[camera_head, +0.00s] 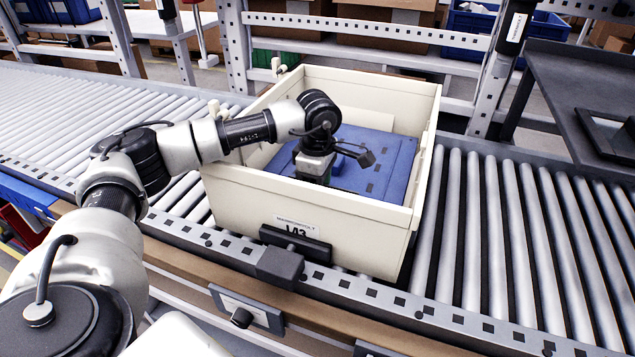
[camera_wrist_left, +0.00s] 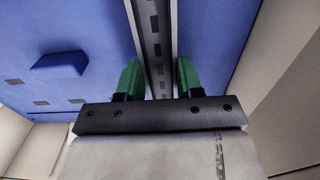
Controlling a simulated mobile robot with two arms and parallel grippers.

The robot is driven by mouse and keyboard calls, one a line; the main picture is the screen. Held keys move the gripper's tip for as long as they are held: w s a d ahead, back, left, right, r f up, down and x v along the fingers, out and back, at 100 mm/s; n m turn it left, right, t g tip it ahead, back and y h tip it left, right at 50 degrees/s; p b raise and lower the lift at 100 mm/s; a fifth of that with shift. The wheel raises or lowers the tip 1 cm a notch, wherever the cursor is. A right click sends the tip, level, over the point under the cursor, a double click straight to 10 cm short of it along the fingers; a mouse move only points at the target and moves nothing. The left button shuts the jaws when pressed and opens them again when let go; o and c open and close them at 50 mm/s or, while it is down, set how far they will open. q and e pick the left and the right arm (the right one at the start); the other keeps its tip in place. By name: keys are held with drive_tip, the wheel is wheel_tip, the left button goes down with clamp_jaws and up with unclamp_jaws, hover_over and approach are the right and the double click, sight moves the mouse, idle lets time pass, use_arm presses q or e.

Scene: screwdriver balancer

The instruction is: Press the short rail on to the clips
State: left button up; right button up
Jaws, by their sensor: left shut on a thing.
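My left gripper (camera_head: 316,176) is inside the cream bin (camera_head: 310,212), low over the blue panel (camera_head: 385,157). In the left wrist view its green fingers (camera_wrist_left: 157,80) are shut on the short rail (camera_wrist_left: 154,35), a grey slotted strip that runs between them to the top edge. Small dark squares lie in rows on the blue panel (camera_wrist_left: 105,30). I cannot tell the clips for certain, nor whether the rail touches them. In the head view the wrist hides the fingertips and most of the rail. My right gripper is not in view.
The bin's walls stand around my left gripper on all sides. A raised blue block (camera_wrist_left: 60,65) sits on the panel to the left in the wrist view. The bin stands on a roller conveyor (camera_head: 530,220), with clear rollers on both sides. A dark table (camera_head: 575,85) is at the right.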

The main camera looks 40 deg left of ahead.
use_arm(q)
drive_tip(key=shift+f, duration=0.2)
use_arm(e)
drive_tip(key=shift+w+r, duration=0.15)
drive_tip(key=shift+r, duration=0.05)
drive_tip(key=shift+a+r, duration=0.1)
use_arm(q)
drive_tip(key=shift+f, duration=0.15)
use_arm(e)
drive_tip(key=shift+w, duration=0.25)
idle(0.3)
use_arm(q)
drive_tip(key=shift+s+d+f+b, duration=0.1)
drive_tip(key=shift+f+b, duration=0.05)
drive_tip(key=shift+b, duration=0.15)
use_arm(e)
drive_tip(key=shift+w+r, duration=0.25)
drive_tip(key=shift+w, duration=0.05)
use_arm(q)
drive_tip(key=shift+s+f, duration=0.1)
drive_tip(key=shift+f, duration=0.1)
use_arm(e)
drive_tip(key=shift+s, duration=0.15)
